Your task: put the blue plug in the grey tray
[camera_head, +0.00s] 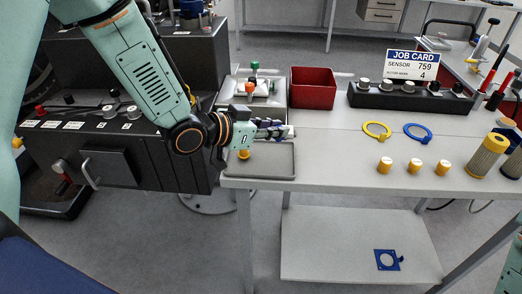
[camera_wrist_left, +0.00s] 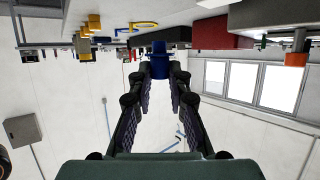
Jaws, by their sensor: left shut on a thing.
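The grey tray (camera_head: 272,173) lies at the near left corner of the white table in the head view. My left gripper (camera_head: 286,132) reaches in from the left, above the tray's far part, fingers pointing right. In the left wrist view my left gripper (camera_wrist_left: 159,82) is shut on the blue plug (camera_wrist_left: 159,61), which sits between its fingertips. In the head view the plug is hard to make out among the fingers. My right gripper is not in view.
A black rack (camera_head: 410,99) stands further right. Yellow (camera_head: 377,130) and blue (camera_head: 418,133) rings and several yellow plugs (camera_head: 414,166) lie right. The table just right of the tray is clear.

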